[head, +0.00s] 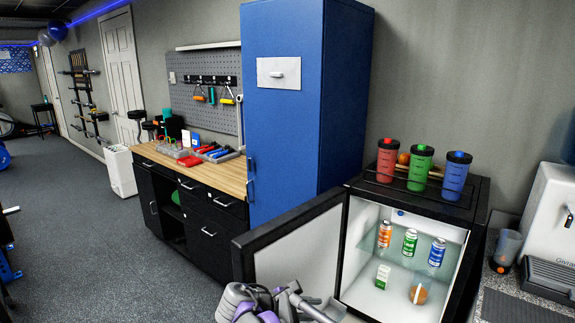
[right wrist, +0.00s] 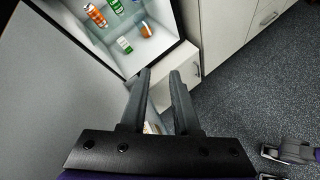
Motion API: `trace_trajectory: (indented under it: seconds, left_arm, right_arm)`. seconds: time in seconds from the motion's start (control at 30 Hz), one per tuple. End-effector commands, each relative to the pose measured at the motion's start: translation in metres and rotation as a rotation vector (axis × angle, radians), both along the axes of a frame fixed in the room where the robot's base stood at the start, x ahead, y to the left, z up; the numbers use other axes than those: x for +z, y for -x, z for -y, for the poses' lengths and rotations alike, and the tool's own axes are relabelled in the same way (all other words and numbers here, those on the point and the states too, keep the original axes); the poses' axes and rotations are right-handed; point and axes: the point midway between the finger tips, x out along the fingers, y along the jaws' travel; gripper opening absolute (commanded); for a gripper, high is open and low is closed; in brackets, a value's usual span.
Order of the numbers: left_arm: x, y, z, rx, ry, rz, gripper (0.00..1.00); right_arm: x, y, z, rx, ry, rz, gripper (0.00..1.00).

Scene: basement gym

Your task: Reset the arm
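My right arm shows at the bottom middle of the head view, grey with purple parts. Its gripper (head: 314,306) is in front of the open mini fridge (head: 354,285), near the open fridge door (head: 292,250). In the right wrist view the two dark fingers of this gripper (right wrist: 160,78) are apart with nothing between them. The fridge interior lies beyond the fingertips there. My left gripper is not seen in the head view.
The fridge holds an orange can (head: 385,234), a green can (head: 410,242), a blue can (head: 437,252), a small carton (head: 382,277) and a round brown item (head: 418,294). Shaker bottles (head: 420,168) stand on top. A blue locker (head: 285,120) and workbench (head: 225,176) stand left. Floor at left is mostly clear.

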Motion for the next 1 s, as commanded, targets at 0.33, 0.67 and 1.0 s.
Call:
trace_trajectory:
  seconds: [0.33, 0.67, 1.0]
  left_arm:
    - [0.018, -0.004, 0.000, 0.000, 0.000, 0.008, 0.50]
    - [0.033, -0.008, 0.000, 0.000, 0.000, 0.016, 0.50]
    - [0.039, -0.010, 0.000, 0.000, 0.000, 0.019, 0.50]
  right_arm:
    - [-0.014, 0.124, 0.102, -0.407, -0.622, 0.217, 0.30]
    - [-0.050, 0.245, 0.119, -0.917, -1.174, 0.502, 0.30]
    - [-0.072, 0.286, 0.112, -1.189, -1.425, 0.651, 0.30]
